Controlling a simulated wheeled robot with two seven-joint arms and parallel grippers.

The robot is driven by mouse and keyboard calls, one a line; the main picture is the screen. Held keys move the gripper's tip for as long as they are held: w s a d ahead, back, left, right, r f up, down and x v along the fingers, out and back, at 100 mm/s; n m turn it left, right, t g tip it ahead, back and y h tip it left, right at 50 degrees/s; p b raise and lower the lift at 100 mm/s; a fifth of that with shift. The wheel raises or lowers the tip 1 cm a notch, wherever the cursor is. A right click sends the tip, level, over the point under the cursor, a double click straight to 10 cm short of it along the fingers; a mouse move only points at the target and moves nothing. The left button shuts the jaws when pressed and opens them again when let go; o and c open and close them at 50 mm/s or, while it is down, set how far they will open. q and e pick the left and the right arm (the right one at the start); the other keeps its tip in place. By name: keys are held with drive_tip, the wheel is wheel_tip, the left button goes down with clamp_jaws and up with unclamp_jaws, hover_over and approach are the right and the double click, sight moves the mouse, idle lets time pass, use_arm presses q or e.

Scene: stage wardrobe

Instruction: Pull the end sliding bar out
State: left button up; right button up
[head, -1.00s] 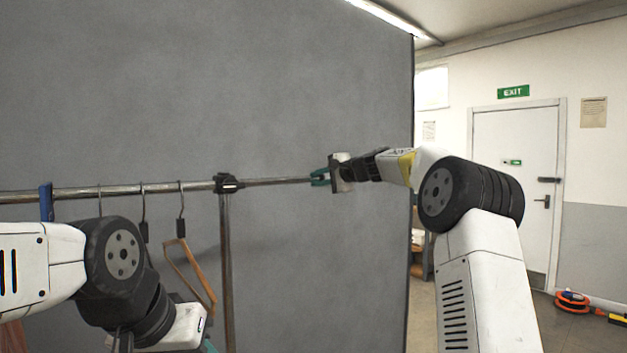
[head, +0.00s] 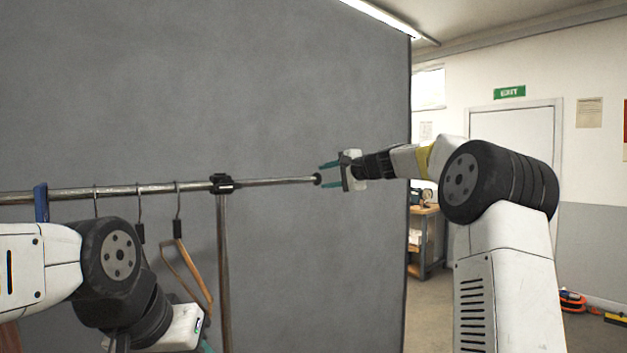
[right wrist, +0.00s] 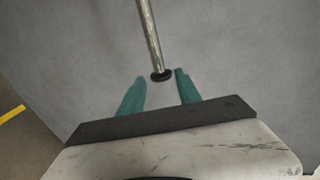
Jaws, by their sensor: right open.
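The end sliding bar (head: 272,182) is a thin metal rod that sticks out to the right of the black clamp (head: 222,183) on the rail, with a dark cap on its tip. My right gripper (head: 324,174) is open and empty just right of the cap. In the right wrist view the bar (right wrist: 151,38) comes down from the top, and its black cap (right wrist: 161,76) is near the gap between the teal fingertips (right wrist: 160,78). My left arm is at the lower left; its gripper is mostly hidden or out of frame.
The rail (head: 75,192) carries several hangers, one with a wooden frame (head: 188,265), and a blue clip (head: 41,202). An upright post (head: 224,270) stands under the clamp. A grey backdrop (head: 310,90) is behind. A shelf (head: 428,238) stands beyond at right.

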drive_tip(key=v, duration=0.3)
drive_tip(key=shift+s+a, duration=0.2)
drive_tip(key=shift+a, duration=0.05)
drive_tip(key=s+a+f+n+g+h, duration=0.1)
drive_tip(key=s+a+f+n+g, duration=0.15)
drive_tip(key=s, duration=0.65)
drive_tip(key=s+a+f+n+g+h, duration=0.1)
drive_tip(key=s+a+f+n, duration=0.2)
drive_tip(key=s, duration=0.5)
drive_tip(key=s+d+f+n+g+h, duration=0.1)
drive_tip(key=s+d+f+n, duration=0.1)
drive_tip(key=s+f, duration=0.4)
drive_tip(key=s+d+f+n+g+h, duration=0.1)
drive_tip(key=s+f, duration=0.5)
drive_tip(key=s, duration=0.7)
drive_tip(key=s+d+f+n+g+h, duration=0.1)
drive_tip(key=s+d+f+n+h, duration=0.1)
drive_tip(key=s+f, duration=0.5)
drive_tip(key=s+d+n, duration=0.1)
drive_tip(key=s+d, duration=0.1)
drive_tip(key=shift+d+h, duration=0.4)
drive_tip(key=shift+o, duration=0.2)
drive_tip(key=shift+s, duration=0.15)
